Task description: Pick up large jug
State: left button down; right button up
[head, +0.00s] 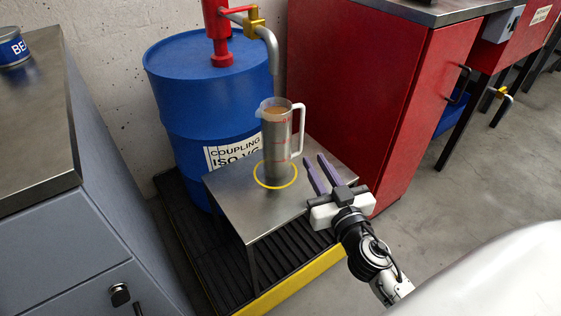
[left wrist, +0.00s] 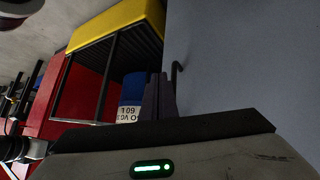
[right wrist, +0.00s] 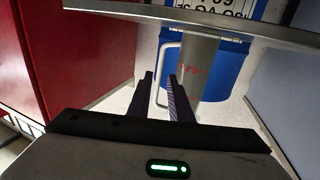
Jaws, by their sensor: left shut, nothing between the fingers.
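The large jug (head: 277,143) is a clear, tall measuring jug with red marks. It stands upright inside a yellow ring (head: 275,186) on a metal stand (head: 235,205), under the pump spout (head: 272,55). Tan liquid shows near its top. Its handle (head: 300,130) faces right. My right gripper (head: 314,156) is open and empty, just right of the jug and apart from it. In the right wrist view, the jug (right wrist: 194,70) and its handle lie beyond the fingertips (right wrist: 161,75). My left gripper (left wrist: 156,76) is shut and empty, away from the jug; the head view does not show it.
A blue drum (head: 195,100) with a red pump (head: 218,40) stands behind the stand. A black grated tray with a yellow edge (head: 300,285) lies below. A red cabinet (head: 350,90) is at the right. A grey cabinet with a metal top (head: 35,110) is at the left.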

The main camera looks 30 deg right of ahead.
aim_at(302, 138)
jog(key=x, duration=0.2)
jog(key=p+x, duration=0.1)
jog(key=x, duration=0.1)
jog(key=shift+w+d+r, duration=0.1)
jog(key=shift+w+r, duration=0.15)
jog(key=shift+w, duration=0.05)
jog(key=shift+x, duration=2.95)
grip_shut()
jog(key=shift+r, duration=0.1)
